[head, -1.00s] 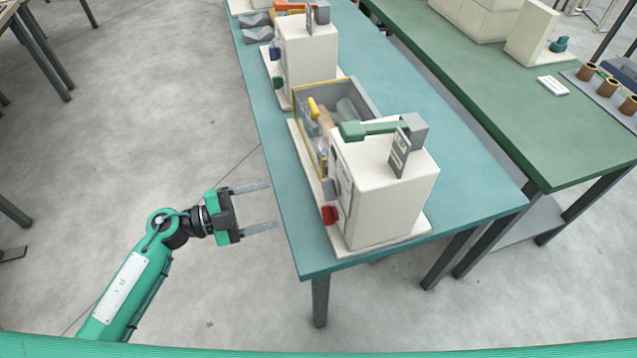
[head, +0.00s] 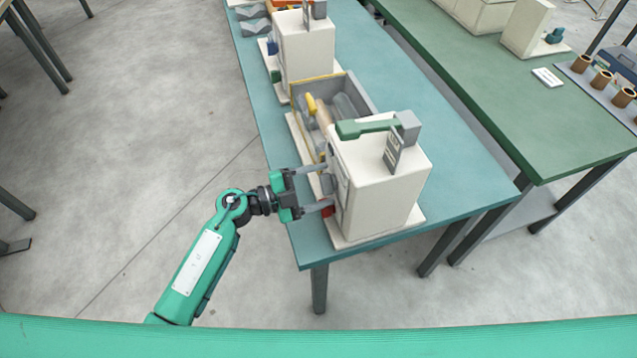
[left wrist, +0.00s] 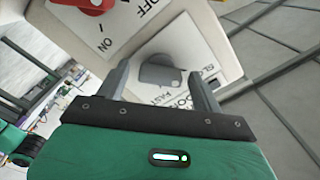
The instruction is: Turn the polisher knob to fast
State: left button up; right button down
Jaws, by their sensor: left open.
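The nearest cream machine (head: 385,185) stands on the teal table, with a grey knob (head: 327,183) on its left-facing side. In the left wrist view the grey knob (left wrist: 160,73) sits on a white dial plate (left wrist: 205,45) with lettering including SLOW and what looks like FAST, partly hidden. Its exact setting is unclear. My left gripper (head: 330,186) is open, with one finger on each side of the knob; fingertip contact cannot be told. A red switch (left wrist: 92,4) with ON and OFF marks is beside the dial. My right gripper is not in view.
A red part (head: 327,211) shows low on the machine by the lower finger. A green table (head: 500,110) is at the right. Open floor lies left.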

pick_arm(q)
jog(key=c, duration=1)
jog(key=shift+m, duration=0.3)
jog(key=m+b, duration=0.8)
jog(key=m, duration=0.7)
jog(key=shift+f+m+b, duration=0.15)
jog(key=shift+m+b, duration=0.15)
jog(key=shift+b, duration=0.05)
